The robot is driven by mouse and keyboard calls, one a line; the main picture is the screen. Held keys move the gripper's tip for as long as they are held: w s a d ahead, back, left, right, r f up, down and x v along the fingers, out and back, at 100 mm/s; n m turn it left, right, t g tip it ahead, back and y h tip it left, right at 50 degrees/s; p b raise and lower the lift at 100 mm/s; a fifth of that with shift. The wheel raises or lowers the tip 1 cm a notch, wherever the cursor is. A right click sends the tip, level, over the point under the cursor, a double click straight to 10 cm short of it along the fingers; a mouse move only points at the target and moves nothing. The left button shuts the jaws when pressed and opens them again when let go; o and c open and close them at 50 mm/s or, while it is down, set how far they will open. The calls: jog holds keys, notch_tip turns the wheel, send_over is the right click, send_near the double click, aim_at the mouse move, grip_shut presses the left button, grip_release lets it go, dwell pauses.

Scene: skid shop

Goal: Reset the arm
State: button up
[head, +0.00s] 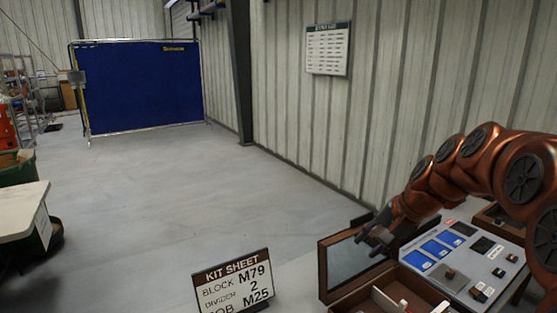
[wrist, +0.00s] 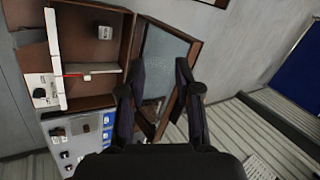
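My arm reaches in from the right in the head view. My gripper (head: 372,236) is above the bench, in front of the raised glazed lid of a wooden case (head: 351,262). In the wrist view my gripper (wrist: 158,85) has its two dark fingers spread apart. Nothing shows between the fingers except the lid and wall behind them. The open wooden case (wrist: 125,45) lies to the left of the fingers there, and they look apart from it.
A grey panel (head: 478,255) with blue pads and small parts lies right of the case. A kit sheet sign (head: 234,288) reads block M79, divider 2, bob M25. A corrugated wall (head: 400,100) stands behind. A blue screen (head: 140,90) stands far back; the floor between is clear.

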jog(key=s+a+f+n+g+h, duration=0.1)
jog(key=s+f+n+g, duration=0.1)
jog(key=s, duration=0.9)
jog(key=s+a+f+n+g+h, duration=0.1)
jog(key=s+f, duration=0.4)
jog(key=s, duration=0.7)
jog(key=s+a+f+n+g+h, duration=0.1)
jog(key=s+f+n+g+h, duration=0.1)
jog(key=s, duration=1)
notch_tip(320, 180, down, 2)
jog(key=n+g, duration=0.1)
jog(key=n, duration=0.1)
jog(key=shift+n, duration=0.4)
jog(key=shift+a, duration=0.1)
